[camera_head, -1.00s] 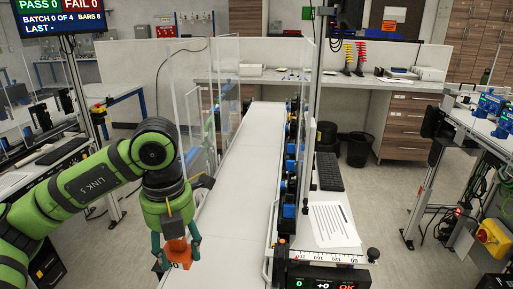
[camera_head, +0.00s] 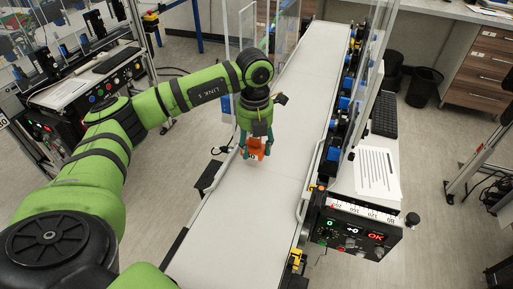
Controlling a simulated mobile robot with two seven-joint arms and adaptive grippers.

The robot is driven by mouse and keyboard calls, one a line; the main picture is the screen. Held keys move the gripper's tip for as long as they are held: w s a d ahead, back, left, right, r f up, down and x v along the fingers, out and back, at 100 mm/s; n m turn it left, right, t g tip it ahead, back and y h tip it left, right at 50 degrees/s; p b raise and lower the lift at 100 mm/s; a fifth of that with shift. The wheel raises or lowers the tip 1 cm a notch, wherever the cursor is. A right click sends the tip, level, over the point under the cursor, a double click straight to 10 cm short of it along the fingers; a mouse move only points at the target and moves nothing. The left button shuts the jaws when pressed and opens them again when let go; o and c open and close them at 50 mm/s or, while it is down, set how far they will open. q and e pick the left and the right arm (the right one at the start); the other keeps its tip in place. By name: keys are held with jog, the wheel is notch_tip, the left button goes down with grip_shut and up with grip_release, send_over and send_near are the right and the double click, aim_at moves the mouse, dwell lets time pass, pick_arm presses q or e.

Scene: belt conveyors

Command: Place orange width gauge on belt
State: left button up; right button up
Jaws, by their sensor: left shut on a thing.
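My left gripper (camera_head: 256,148) is shut on the orange width gauge (camera_head: 256,149), which shows as a small orange block between its fingers. The gripper points down over the left side of the white belt (camera_head: 235,225). I cannot tell whether the gauge touches the belt or hangs a little above it. My fingers and wrist hide part of the gauge. My right gripper does not show.
A control box (camera_head: 352,232) with lit displays reading 0, +0 and OK stands at the belt's right side. A printed sheet (camera_head: 377,172) and a dark keyboard (camera_head: 384,115) lie beyond it. Clear guard panels rise at the far left of the belt. The near belt is clear.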

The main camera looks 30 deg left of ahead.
aim_at(255, 147)
pick_arm(q)
jog(key=shift+w+f, duration=0.15)
notch_tip(255, 147, down, 3)
jog(key=shift+f+p, duration=0.1)
jog(key=shift+p, duration=1)
jog(key=shift+f, duration=0.4)
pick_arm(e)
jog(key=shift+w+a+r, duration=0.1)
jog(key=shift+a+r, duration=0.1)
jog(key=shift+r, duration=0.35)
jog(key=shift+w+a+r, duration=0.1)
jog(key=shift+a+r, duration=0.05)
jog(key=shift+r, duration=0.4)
pick_arm(q)
jog(key=shift+f, duration=0.15)
jog(key=o, duration=1.2)
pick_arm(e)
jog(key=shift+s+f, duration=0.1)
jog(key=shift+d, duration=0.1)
